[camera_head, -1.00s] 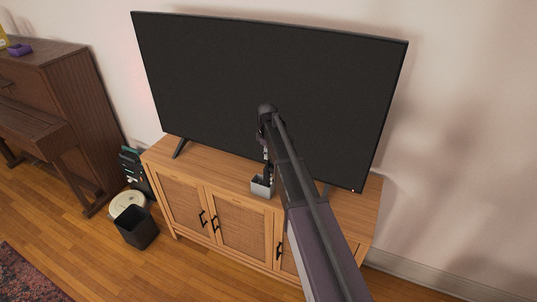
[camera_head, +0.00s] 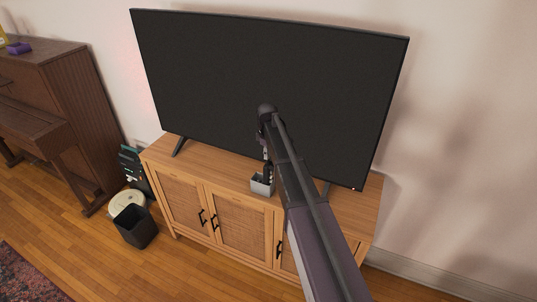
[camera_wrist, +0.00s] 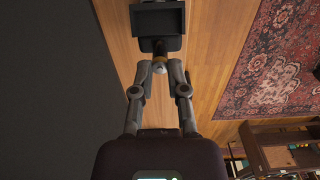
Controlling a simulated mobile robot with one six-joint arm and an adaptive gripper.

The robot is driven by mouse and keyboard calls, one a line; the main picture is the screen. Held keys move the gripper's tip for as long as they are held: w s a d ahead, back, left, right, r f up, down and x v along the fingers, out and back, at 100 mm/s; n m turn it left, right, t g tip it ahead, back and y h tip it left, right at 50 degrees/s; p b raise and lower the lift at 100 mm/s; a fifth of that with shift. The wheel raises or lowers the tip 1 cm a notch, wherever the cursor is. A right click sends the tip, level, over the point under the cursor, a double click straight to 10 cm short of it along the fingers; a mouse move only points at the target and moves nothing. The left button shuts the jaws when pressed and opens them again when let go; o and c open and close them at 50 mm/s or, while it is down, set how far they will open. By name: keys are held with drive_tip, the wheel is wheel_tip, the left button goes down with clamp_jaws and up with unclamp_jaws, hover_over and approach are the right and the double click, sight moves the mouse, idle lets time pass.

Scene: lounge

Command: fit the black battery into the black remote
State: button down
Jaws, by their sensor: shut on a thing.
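My gripper (camera_wrist: 160,64) is shut on a small piece with a pale end and a gold band, which I take to be the battery (camera_wrist: 159,57). The battery's far end meets a dark, rounded piece, likely the black remote (camera_wrist: 160,44), which sticks out of a box-like holder (camera_wrist: 158,20). I cannot tell whether the battery is inside the remote or only touching it. In the head view my gripper (camera_head: 266,152) points down over the small grey holder (camera_head: 262,187) on the cabinet. There the battery is too small to make out.
The holder stands at the front edge of the wooden cabinet (camera_head: 215,167). A large television (camera_head: 230,80) stands close behind my arm. A black bin (camera_head: 135,228) and a round pale device (camera_head: 127,203) are on the floor at left. The cabinet top left of the holder is clear.

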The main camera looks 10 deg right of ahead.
drive_tip(key=shift+f+b, duration=1.15)
idle(0.4)
drive_tip(key=c, duration=0.6)
unclamp_jaws()
drive_tip(key=shift+r, duration=0.2)
drive_tip(key=shift+r+p, duration=2.85)
drive_tip(key=shift+p, duration=0.25)
drive_tip(key=s+f+m+b, duration=0.1)
drive_tip(key=s+m, duration=0.2)
drive_tip(key=s, duration=0.6)
drive_tip(key=s+f+m+b, duration=0.1)
drive_tip(key=s+m, duration=0.3)
drive_tip(key=s, duration=0.6)
drive_tip(key=s+f+m+b, duration=0.2)
drive_tip(key=s+m, duration=0.1)
drive_tip(key=s, duration=0.7)
drive_tip(key=shift+s+d+m, duration=0.1)
drive_tip(key=shift+d+m, duration=0.1)
drive_tip(key=shift+m, duration=0.2)
